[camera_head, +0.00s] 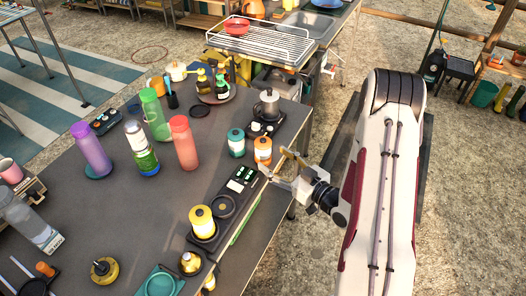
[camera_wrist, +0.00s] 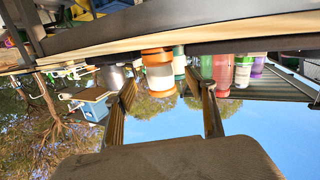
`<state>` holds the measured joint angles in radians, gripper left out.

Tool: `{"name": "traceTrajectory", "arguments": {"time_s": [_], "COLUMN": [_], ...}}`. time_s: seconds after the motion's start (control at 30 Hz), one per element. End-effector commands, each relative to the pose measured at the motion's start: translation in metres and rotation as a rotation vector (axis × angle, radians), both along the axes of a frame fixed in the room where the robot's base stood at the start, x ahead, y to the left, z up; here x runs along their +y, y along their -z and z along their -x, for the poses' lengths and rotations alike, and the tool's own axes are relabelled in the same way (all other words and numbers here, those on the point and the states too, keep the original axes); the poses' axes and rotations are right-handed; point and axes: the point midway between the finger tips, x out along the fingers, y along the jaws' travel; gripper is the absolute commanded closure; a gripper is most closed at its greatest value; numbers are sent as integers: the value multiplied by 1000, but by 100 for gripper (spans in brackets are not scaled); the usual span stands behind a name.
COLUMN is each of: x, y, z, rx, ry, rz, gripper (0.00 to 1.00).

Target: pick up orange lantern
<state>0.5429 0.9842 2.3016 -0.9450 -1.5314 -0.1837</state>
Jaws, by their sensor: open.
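The orange lantern (camera_head: 263,150) stands upright near the right edge of the dark table, with an orange top and base and a pale middle. In the wrist view, which looks upside down, the lantern (camera_wrist: 159,76) hangs between the two finger ends, closer to the left finger. My gripper (camera_head: 275,163) is open and empty, just right of the lantern at the table's edge. Its fingers also show in the wrist view (camera_wrist: 168,90). I cannot tell whether the fingertips reach around the lantern or stop short of it.
A teal lantern (camera_head: 236,142) stands close left of the orange one. A moka pot (camera_head: 267,104) stands behind it. A yellow lantern (camera_head: 202,222) and a dark tray (camera_head: 240,188) lie nearer. Several bottles, including a red one (camera_head: 184,143), stand farther left.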

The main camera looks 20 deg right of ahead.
Motion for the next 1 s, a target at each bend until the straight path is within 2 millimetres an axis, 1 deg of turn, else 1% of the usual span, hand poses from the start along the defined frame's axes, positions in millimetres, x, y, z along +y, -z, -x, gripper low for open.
{"name": "traceTrajectory", "arguments": {"time_s": [0.03,0.1,0.4,0.8,1.0], "x": [-1,-3,-7,-7,-4], "y": [4,7,11,10,10], "z": [3,6,15,15,8], "rx": [-11,-31,-84,-88,-89], "ry": [5,8,22,23,21], "rz": [-21,-44,-105,-109,-108], "gripper": [45,45,45,45,45]}}
